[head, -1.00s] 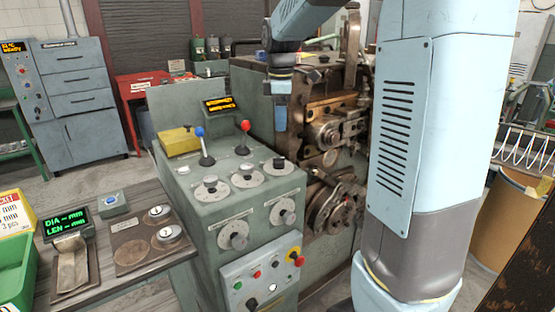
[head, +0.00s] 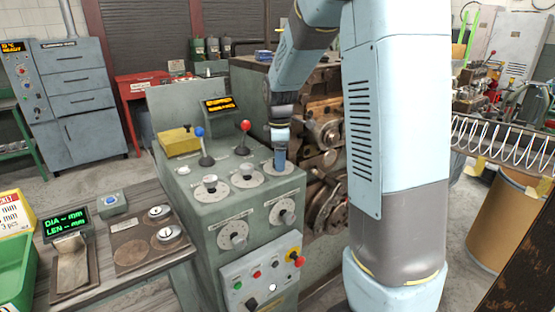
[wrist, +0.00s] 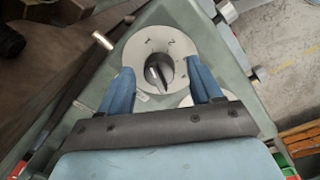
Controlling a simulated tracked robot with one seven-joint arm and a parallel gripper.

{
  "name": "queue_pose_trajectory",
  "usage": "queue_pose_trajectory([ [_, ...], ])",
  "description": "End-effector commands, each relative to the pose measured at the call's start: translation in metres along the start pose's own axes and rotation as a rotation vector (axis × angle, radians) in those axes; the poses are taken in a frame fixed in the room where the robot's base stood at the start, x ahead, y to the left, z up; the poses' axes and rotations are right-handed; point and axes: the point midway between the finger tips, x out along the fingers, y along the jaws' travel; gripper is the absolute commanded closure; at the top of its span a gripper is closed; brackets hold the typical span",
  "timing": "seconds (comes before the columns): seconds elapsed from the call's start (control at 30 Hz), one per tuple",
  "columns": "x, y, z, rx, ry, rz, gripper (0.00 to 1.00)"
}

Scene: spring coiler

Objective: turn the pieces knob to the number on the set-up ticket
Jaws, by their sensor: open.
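My gripper (head: 280,162) points down over the right dial on the sloping top of the grey control desk. In the wrist view its blue fingers (wrist: 160,72) are open, one on each side of a dark round knob (wrist: 159,73). The knob sits on a pale dial plate (wrist: 140,48) with small numbers; I cannot tell which number it points to. I cannot read its label. In the head view the gripper hides this knob. The yellow set-up ticket (head: 12,213), cut off at the left edge, shows "3 pcs".
Two other dials (head: 210,183) (head: 244,175), a blue-topped lever (head: 203,147) and a red-topped lever (head: 244,138) stand left of my gripper. The coiler (head: 325,135) is close behind.

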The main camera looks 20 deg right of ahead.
Motion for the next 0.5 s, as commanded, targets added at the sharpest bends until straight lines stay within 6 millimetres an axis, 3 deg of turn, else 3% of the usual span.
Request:
queue_pose_trajectory([
  [0.37,0.0061,-0.0001,-0.0002,0.000,0.000,0.001,0.35],
  [0.5,0.0060,-0.0001,-0.0003,0.000,0.000,0.001,0.46],
])
